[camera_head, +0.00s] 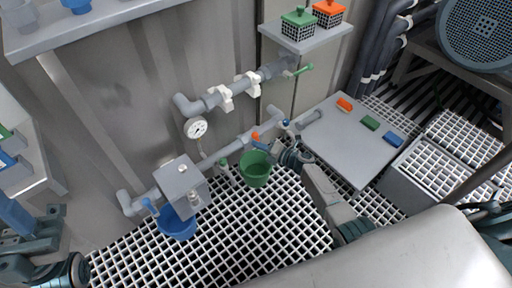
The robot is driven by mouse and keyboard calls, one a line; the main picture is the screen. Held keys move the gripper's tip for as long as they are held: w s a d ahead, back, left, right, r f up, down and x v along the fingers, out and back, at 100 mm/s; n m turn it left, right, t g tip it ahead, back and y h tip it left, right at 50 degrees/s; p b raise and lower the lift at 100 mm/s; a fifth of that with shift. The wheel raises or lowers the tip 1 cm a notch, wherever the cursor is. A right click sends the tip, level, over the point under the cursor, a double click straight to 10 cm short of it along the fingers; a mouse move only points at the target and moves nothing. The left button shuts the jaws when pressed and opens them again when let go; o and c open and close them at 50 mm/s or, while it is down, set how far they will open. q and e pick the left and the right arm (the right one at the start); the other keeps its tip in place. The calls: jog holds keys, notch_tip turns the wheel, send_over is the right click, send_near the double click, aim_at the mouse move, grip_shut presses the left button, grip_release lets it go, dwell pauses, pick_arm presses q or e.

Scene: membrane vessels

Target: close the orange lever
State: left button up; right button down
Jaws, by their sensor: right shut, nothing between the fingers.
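The orange lever (255,137) is a small orange handle on the lower grey pipe (229,150), above a green bucket (255,169). My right gripper (276,151) is shut and empty, just right of and slightly below the orange lever. A small gap seems to separate them, but contact is hard to judge at this size. My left gripper (42,232) shows at the lower left, far from the lever; its jaw opening is unclear.
A blue bucket (177,224) stands on the grating. A grey table (345,150) with orange, green and blue blocks is at right.

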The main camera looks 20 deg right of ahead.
jog(key=shift+w+d+r, duration=0.25)
jog(key=shift+d+r, duration=0.05)
jog(key=shift+d, duration=0.5)
